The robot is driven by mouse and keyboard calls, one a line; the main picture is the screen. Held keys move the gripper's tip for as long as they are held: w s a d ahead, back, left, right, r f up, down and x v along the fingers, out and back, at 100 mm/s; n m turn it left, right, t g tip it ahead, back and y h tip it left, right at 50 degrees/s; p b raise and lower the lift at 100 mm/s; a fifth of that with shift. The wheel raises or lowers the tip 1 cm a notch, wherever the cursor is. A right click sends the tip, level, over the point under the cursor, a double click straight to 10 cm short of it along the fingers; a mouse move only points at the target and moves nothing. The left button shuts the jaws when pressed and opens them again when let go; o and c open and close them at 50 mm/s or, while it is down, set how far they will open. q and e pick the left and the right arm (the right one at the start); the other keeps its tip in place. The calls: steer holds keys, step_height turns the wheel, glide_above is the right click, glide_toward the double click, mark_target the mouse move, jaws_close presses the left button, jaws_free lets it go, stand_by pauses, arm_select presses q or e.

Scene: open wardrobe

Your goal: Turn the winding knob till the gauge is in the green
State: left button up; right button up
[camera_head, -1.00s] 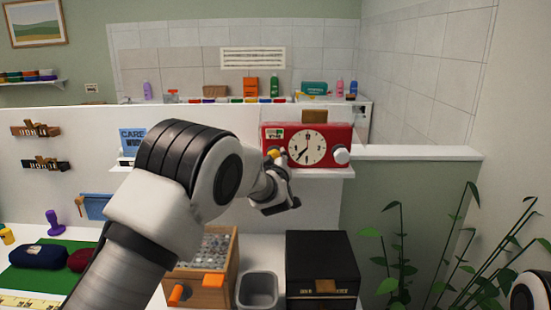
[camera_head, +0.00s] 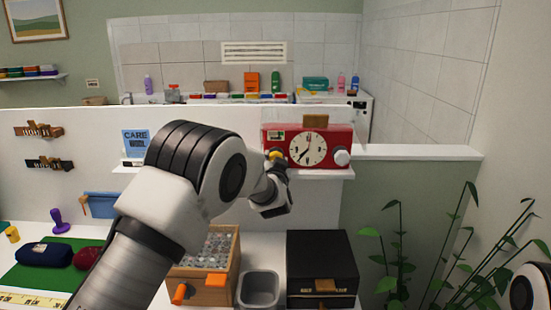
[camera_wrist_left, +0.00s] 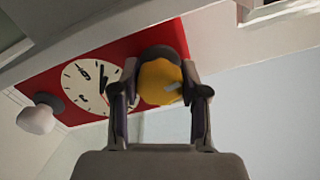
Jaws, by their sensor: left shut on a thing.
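A red clock box (camera_head: 333,139) with a round white dial (camera_head: 308,148) stands on the white ledge. A yellow winding knob (camera_head: 275,155) is at the left of its front and a white knob (camera_head: 341,157) at the right. My left gripper (camera_head: 277,160) is shut on the yellow knob. In the left wrist view, the yellow knob (camera_wrist_left: 158,83) sits between both fingers, with the dial (camera_wrist_left: 93,83) beside it. My right gripper is out of view.
Below the ledge are a wooden box of small grey pieces (camera_head: 221,242), a grey bin (camera_head: 259,290) and a black box (camera_head: 321,265). A blue CARE card (camera_head: 135,143) stands left of my arm. A plant (camera_head: 400,245) is at the right.

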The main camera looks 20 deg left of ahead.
arm_select(q)
steer(key=shift+r+m+p, duration=0.15)
steer(key=shift+m+p, duration=0.1)
steer(key=shift+m, duration=0.7)
steer(key=shift+r+m+p, duration=0.15)
steer(key=shift+m+p, duration=0.05)
steer(key=shift+m, duration=0.75)
steer(key=o, duration=1.2)
steer(key=shift+c, duration=0.2)
steer(key=shift+w+f, duration=0.1)
steer(key=shift+f, duration=0.1)
steer(key=v, duration=1.2)
